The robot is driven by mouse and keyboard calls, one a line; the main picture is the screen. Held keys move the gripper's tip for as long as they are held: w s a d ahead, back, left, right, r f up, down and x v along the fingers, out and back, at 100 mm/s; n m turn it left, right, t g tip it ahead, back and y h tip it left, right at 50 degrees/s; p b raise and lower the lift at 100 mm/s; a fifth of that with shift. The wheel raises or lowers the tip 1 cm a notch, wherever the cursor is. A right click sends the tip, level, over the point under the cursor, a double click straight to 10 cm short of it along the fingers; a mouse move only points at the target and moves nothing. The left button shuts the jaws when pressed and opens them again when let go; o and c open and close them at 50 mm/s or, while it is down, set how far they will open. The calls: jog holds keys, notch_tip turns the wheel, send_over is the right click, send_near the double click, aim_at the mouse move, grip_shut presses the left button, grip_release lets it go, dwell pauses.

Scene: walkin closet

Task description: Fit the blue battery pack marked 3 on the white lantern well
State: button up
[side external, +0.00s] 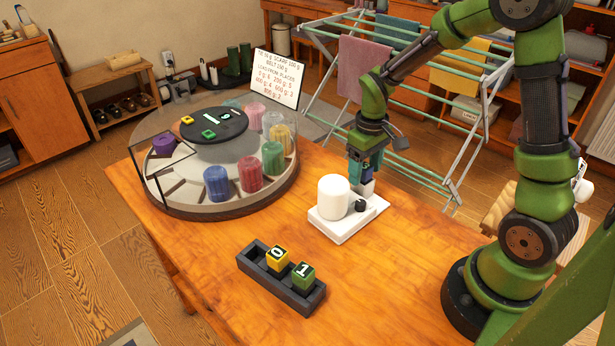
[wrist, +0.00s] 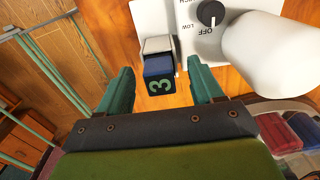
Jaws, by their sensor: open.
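The white lantern (side external: 333,198) stands on a flat white base on the table, with a dark knob beside its cylinder. The dial with OFF and LOW shows in the wrist view (wrist: 210,14). Its white well (side external: 367,188) is a raised block at the base's right back. The blue battery pack marked 3 (wrist: 159,84) is at the well, directly under my gripper. How fully it is seated I cannot tell. My gripper (side external: 365,166) is open, its teal fingers on either side of the pack with visible gaps in the wrist view.
A dark tray (side external: 283,284) at the front holds a yellow block marked 0 (side external: 277,258) and a green block marked 1 (side external: 303,275). A round display (side external: 228,204) with several coloured jars stands at left, a text sign (side external: 279,78) behind it. A drying rack (side external: 440,125) stands beyond the table.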

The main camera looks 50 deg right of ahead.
notch_tip(320, 180, up, 17)
dwell(0.5)
jog(key=shift+f, duration=0.1)
jog(key=s+a+r+m+t+y, duration=0.1)
jog(key=s+a+m+t+y, duration=0.1)
jog(key=s+a+t, duration=0.5)
jog(key=s+a+m, duration=0.1)
jog(key=s+a, duration=0.2)
jog(key=s, duration=0.1)
jog(key=shift+s+a+r, duration=0.15)
jog(key=shift+s+a, duration=0.1)
jog(key=shift+a, duration=0.15)
dwell(0.6)
